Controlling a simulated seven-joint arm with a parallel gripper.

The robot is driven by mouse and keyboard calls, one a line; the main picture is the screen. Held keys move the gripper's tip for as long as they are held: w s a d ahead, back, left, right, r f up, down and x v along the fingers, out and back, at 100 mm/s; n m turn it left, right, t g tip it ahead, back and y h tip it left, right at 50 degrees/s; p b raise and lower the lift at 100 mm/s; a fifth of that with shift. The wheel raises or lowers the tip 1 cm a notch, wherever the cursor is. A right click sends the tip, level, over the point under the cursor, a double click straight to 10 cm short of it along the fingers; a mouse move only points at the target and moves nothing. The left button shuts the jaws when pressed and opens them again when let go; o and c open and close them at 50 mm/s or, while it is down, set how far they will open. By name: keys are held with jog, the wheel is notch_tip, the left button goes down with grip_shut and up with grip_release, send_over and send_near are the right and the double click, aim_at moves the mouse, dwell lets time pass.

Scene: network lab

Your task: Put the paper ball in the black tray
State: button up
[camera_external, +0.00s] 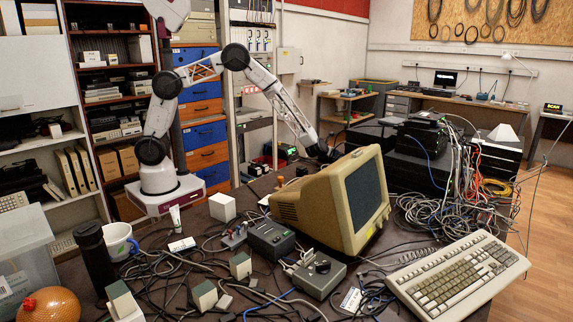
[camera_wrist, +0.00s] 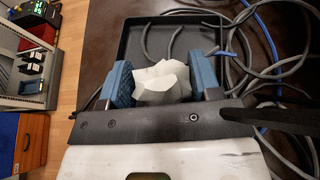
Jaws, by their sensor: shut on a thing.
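The white crumpled paper ball (camera_wrist: 163,86) is between the blue finger pads of my gripper (camera_wrist: 164,76) in the wrist view. The gripper is shut on it. The black tray (camera_wrist: 152,22) lies on the dark table just beyond the ball, with grey cable pieces in or across it. The ball overlaps the tray's near part in this view; I cannot tell its height above it. In the external view my gripper (camera_external: 322,153) is low behind the beige monitor, and the ball and tray are hidden there.
The beige monitor (camera_external: 335,203) stands in front of my gripper. Black boxes (camera_external: 424,135) and tangled cables (camera_external: 450,195) are to its right. Grey and blue cables (camera_wrist: 262,50) run along the tray's right side. A keyboard (camera_external: 457,275) lies at the front right.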

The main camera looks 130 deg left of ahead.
jog(key=shift+f, duration=0.9)
jog(key=shift+f, duration=0.2)
jog(key=o, duration=0.9)
jog(key=shift+r, duration=0.2)
jog(key=shift+v, duration=6)
